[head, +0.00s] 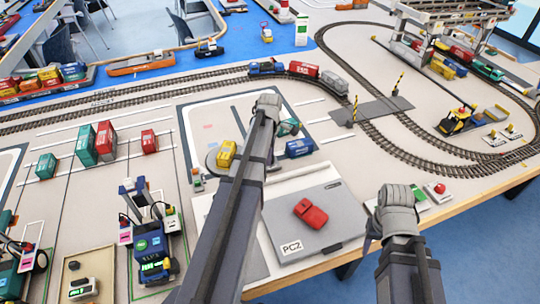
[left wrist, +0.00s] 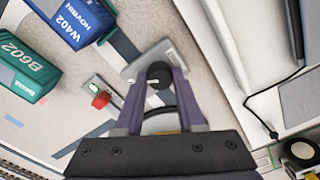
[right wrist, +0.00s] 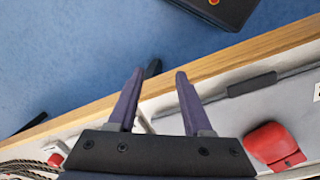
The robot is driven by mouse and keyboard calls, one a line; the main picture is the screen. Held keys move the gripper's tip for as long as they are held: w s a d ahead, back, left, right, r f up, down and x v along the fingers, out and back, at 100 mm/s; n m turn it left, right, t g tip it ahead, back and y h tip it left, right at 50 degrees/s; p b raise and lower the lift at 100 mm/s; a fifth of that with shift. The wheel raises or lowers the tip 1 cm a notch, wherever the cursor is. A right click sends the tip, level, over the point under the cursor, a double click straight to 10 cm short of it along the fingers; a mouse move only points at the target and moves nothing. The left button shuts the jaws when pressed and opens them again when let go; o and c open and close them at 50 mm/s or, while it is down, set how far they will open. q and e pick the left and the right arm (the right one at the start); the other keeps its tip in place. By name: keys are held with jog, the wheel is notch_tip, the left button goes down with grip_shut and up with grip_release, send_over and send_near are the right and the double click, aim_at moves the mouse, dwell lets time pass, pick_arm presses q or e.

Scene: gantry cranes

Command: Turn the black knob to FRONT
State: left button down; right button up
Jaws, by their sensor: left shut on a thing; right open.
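The black knob (left wrist: 158,74) sits on a grey plate (left wrist: 172,55) in the left wrist view. It stands between the fingertips of my left gripper (left wrist: 159,82), which is shut on it. A pale mark shows on the knob; I cannot read any FRONT label. In the head view my left gripper (head: 267,103) hides the knob.
Next to the knob are a red button (left wrist: 101,100), a blue W402 container (left wrist: 78,18) and a green B602 container (left wrist: 22,68). Rails (head: 400,135) and a gantry crane (head: 452,20) stand beyond, at right.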

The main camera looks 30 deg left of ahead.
pick_arm(q)
jog(key=m, duration=1.5)
jog(key=shift+m, duration=0.3)
jog(key=m, duration=0.3)
jog(key=shift+m, duration=0.3)
jog(key=m, duration=0.3)
jog(key=shift+m, duration=0.3)
jog(key=m, duration=0.6)
jog(key=shift+m, duration=0.4)
